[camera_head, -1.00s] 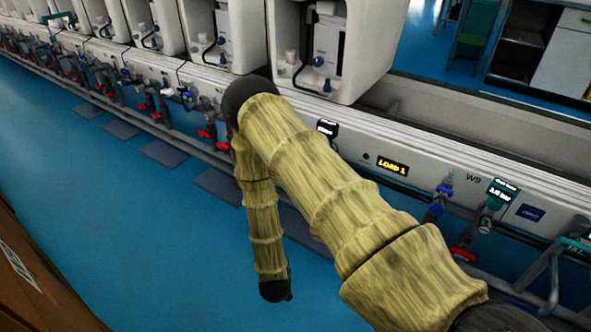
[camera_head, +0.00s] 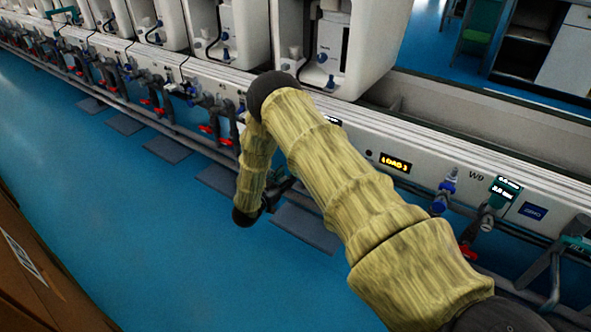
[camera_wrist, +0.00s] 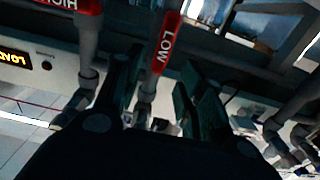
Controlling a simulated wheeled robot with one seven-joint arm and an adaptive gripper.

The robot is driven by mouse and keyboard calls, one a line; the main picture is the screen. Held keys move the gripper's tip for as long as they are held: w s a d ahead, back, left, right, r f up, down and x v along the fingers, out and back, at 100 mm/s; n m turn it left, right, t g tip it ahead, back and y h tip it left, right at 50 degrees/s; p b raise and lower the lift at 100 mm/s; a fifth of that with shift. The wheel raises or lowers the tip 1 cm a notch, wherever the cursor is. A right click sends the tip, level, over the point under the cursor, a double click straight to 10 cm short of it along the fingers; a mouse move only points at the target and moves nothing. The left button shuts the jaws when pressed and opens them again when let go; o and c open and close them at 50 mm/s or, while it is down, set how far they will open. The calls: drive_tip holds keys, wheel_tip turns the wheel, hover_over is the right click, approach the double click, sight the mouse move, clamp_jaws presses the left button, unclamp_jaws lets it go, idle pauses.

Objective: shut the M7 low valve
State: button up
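In the wrist view a red valve handle marked LOW (camera_wrist: 167,42) sits just ahead of my gripper (camera_wrist: 161,68). My gripper is open, with one dark finger on each side of the handle's lower end and the grey pipe (camera_wrist: 147,88) below it. I cannot tell whether the fingers touch the handle. A second red handle marked HIGH (camera_wrist: 88,6) is at the upper left, outside the fingers. No M7 label is readable.
A long white bench front (camera_head: 440,185) carries several red and blue valves and pipes. An amber LOAD display (camera_head: 395,163) and red handle (camera_head: 468,252) are right of my arm. Grey pipes run at the wrist view's right.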

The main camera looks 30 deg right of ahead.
drive_tip(key=shift+b+x, duration=0.95)
drive_tip(key=shift+x, duration=2.45)
clamp_jaws()
